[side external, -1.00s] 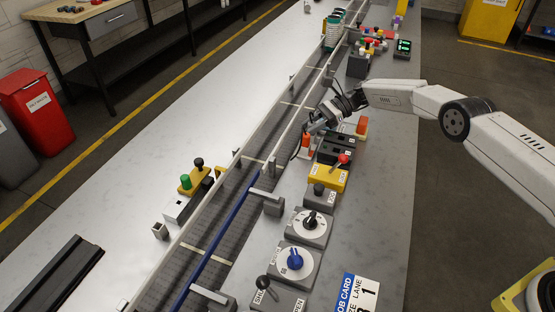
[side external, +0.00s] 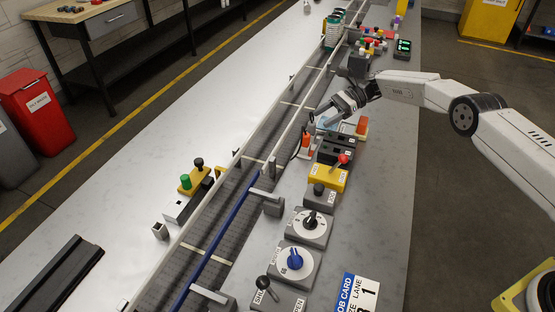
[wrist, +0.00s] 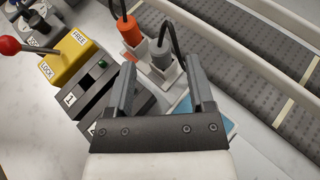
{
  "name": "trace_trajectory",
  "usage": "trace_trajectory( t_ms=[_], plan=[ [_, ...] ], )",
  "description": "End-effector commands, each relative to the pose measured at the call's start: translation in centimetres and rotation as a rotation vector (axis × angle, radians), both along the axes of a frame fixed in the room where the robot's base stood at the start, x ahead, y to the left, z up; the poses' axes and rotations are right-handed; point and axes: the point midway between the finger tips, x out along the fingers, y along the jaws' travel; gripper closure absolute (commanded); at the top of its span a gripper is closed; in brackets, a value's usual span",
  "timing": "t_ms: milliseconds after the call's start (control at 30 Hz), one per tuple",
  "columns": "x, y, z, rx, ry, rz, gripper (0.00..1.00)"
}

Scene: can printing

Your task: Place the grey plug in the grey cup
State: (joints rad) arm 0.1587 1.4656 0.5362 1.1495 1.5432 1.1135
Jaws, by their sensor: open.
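In the wrist view, the grey plug (wrist: 160,52) stands with its dark cable rising from the top. It is at a pale square holder (wrist: 160,76); I cannot tell how deep it sits. My gripper (wrist: 162,72) is open, its two fingers on either side of the lower view, with nothing clearly held between them. In the side view my gripper (side external: 321,116) is above the row of devices beside the conveyor. An orange plug (wrist: 131,36) stands just left of the grey one, and also shows in the side view (side external: 306,144). No separate grey cup is clearly distinguishable.
Dark boxes (wrist: 88,98) with number labels lie left of the plugs. A yellow box (wrist: 66,62) with a red-knobbed lever stands farther left. The conveyor (wrist: 235,60) runs along the right. A blue surface (wrist: 232,131) shows partly behind my gripper.

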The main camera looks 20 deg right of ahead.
Motion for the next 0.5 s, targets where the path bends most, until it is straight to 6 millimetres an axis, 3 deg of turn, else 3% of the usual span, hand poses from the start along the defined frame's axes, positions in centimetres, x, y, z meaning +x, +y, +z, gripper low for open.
trace_trajectory(
  t_ms=[300, 500],
  plan=[
    [0.0, -5.0, 2.0, -0.001, -0.001, -0.002, 0.31],
    [0.0, -6.1, 2.4, 0.000, 0.000, 0.000, 0.31]
  ],
)
